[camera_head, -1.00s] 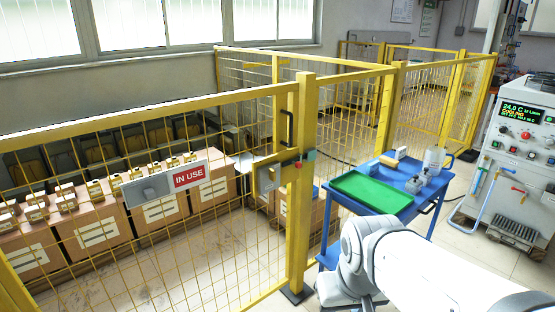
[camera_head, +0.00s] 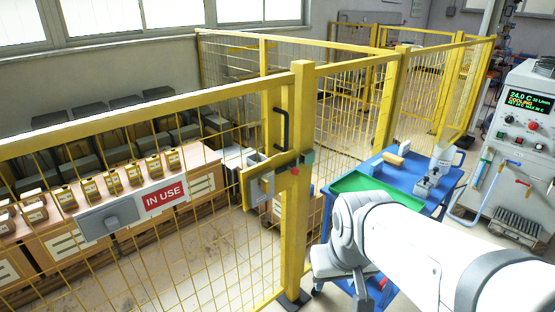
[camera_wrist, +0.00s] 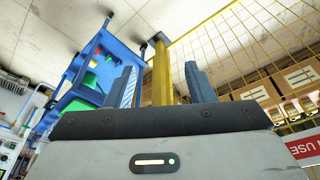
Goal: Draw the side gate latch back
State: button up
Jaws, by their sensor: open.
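The yellow side gate (camera_head: 120,125) stands at the left in the head view and appears shut against a yellow post (camera_head: 298,220). A dark latch bar (camera_head: 284,164) crosses from the yellow latch plate to the post, with a small red end on its right. A black pull handle (camera_head: 284,130) sits above it. My gripper (camera_wrist: 160,72) is open and empty in the wrist view, with a yellow post (camera_wrist: 161,75) showing between and beyond its fingers. The latch is not clear in the wrist view. My gripper is out of the head view.
A blue cart (camera_head: 448,187) with a green tray (camera_head: 378,190) stands right of the post, close to my arm. A control cabinet (camera_head: 525,125) is at far right. An "IN USE" sign (camera_head: 164,197) hangs on the gate. Boxes (camera_head: 205,185) stand behind the mesh.

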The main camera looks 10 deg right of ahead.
jog(key=w+d+f+t+b, duration=0.1)
jog(key=w+d+t, duration=0.1)
jog(key=w, duration=0.6)
jog(key=w+d+f+n+t+b, duration=0.1)
jog(key=w+t, duration=0.2)
jog(key=w, duration=0.4)
jog(key=w+d+f+t+b, duration=0.1)
jog(key=w+d+t+b, duration=0.1)
jog(key=w, duration=0.6)
jog(key=n+t+y+b, duration=0.3)
jog(key=t+y, duration=0.2)
jog(key=t, duration=0.2)
send_near(297, 173)
jog(key=w+a, duration=0.1)
jog(key=w, duration=0.1)
jog(key=x, duration=0.6)
jog(key=shift+w+f+p, duration=0.1)
jog(key=shift+w+p, duration=0.15)
jog(key=shift+p, duration=0.15)
jog(key=shift+c, duration=0.3)
grip_shut()
